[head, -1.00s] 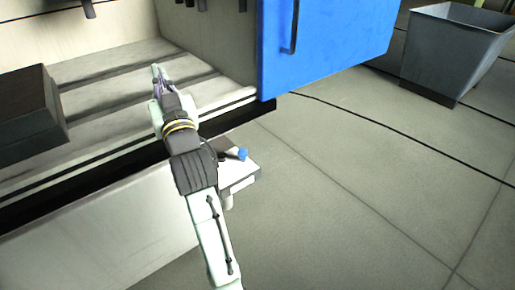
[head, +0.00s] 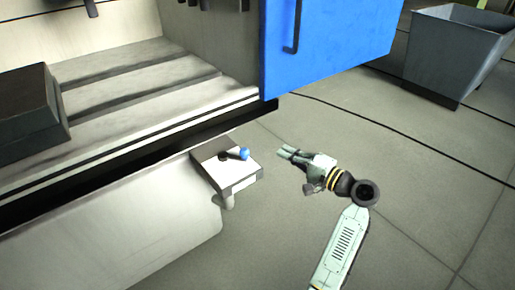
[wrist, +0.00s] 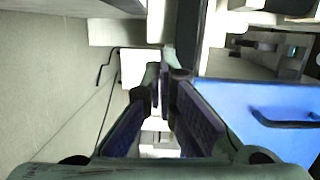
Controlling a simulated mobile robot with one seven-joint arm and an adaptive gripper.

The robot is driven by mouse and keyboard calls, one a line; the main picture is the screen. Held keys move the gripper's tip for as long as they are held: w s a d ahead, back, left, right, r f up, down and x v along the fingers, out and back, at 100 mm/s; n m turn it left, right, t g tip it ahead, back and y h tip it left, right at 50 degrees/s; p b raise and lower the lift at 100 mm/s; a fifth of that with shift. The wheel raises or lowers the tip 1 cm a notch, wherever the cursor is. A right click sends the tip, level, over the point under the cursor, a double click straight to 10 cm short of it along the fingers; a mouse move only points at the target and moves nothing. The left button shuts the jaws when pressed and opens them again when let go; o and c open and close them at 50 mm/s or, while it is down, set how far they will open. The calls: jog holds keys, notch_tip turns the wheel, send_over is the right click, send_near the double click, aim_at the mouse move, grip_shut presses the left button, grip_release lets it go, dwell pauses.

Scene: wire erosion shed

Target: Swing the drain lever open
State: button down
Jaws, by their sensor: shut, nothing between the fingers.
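The drain lever (head: 243,153) is a short lever with a blue knob, on top of a small pale box (head: 239,184) at the front of the machine. Its knob points right, toward my gripper, in the head view. My gripper (head: 284,152) is to the right of the box, apart from the lever, with its fingers pointing left toward it. The fingers are shut and empty; they also show in the wrist view (wrist: 165,65). I cannot make out the lever clearly in the wrist view.
A blue door (head: 325,45) with a dark handle stands open at the back; it also shows in the wrist view (wrist: 262,110). A dark block (head: 30,115) sits on the slatted machine bed. A grey bin (head: 455,50) stands far right.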

jog(key=shift+s+d+r, duration=0.15)
jog(key=shift+s+d, duration=0.05)
jog(key=shift+d, duration=0.05)
jog(key=w+a+p, duration=0.2)
jog(key=w+a, duration=0.1)
jog(key=a, duration=0.6)
dwell(0.4)
jog(key=shift+p, duration=0.3)
jog(key=shift+s+m+t+p, duration=0.3)
jog(key=shift+m+t, duration=0.1)
jog(key=shift+s+h, duration=0.2)
jog(key=shift+h, duration=0.3)
